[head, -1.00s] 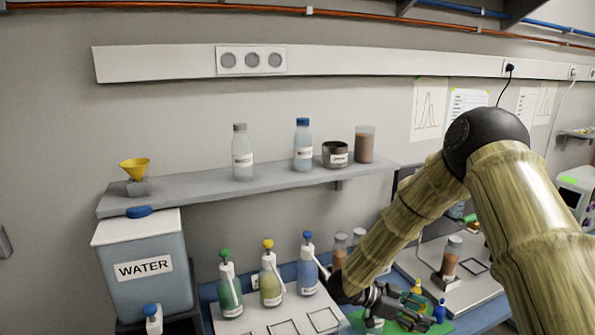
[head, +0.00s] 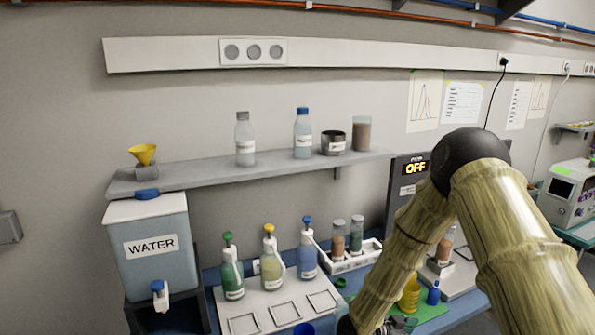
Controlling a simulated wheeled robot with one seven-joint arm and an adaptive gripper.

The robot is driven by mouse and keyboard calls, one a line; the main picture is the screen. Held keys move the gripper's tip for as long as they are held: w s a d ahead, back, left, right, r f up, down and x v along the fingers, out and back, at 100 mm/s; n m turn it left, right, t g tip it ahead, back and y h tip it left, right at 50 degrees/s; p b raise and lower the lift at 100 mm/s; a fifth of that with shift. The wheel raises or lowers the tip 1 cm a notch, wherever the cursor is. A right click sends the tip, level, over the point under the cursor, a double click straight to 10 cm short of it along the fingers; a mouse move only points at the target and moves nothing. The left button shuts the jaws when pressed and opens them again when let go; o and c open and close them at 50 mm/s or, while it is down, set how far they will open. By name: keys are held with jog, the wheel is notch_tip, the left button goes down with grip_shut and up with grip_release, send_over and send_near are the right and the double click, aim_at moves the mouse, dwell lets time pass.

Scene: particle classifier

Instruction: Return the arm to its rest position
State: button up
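My arm (head: 500,215) comes in from the lower right, rises to a dark elbow joint, then bends down toward the bench. Its wrist (head: 346,326) is cut by the bottom edge of the head view. My gripper's fingers cannot be made out there, so whether it is open or holds anything does not show.
The bench holds a white tray (head: 245,302) with several pump bottles, a rack (head: 350,262) of jars, and a green mat (head: 428,312) with small bottles. A wall shelf (head: 240,172) carries bottles. A water tank (head: 150,245) stands left. A device reading OFF (head: 412,172) is behind my arm.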

jog(key=s+a+f+n+t+y+b, duration=0.15)
jog(key=s+f+n+y, duration=0.35)
jog(key=f, duration=0.5)
jog(key=s+a+f+n+t+y+b, duration=0.1)
jog(key=s+a+f+n+y+b, duration=0.15)
jog(key=s+f, duration=0.65)
jog(key=s+a+f+n+g+y+b, duration=0.1)
jog(key=s+a+f+n+g, duration=0.1)
jog(key=s, duration=0.6)
jog(key=s+a+f+n+g+y+b, duration=0.1)
jog(key=s+a+f+n+g+y, duration=0.1)
jog(key=s+f, duration=0.2)
jog(key=s+a+f+n+g+y+b, duration=0.1)
jog(key=s+a+f+n+g, duration=0.1)
jog(key=s, duration=0.9)
jog(key=shift+s+f+y, duration=0.35)
jog(key=shift+f, duration=0.4)
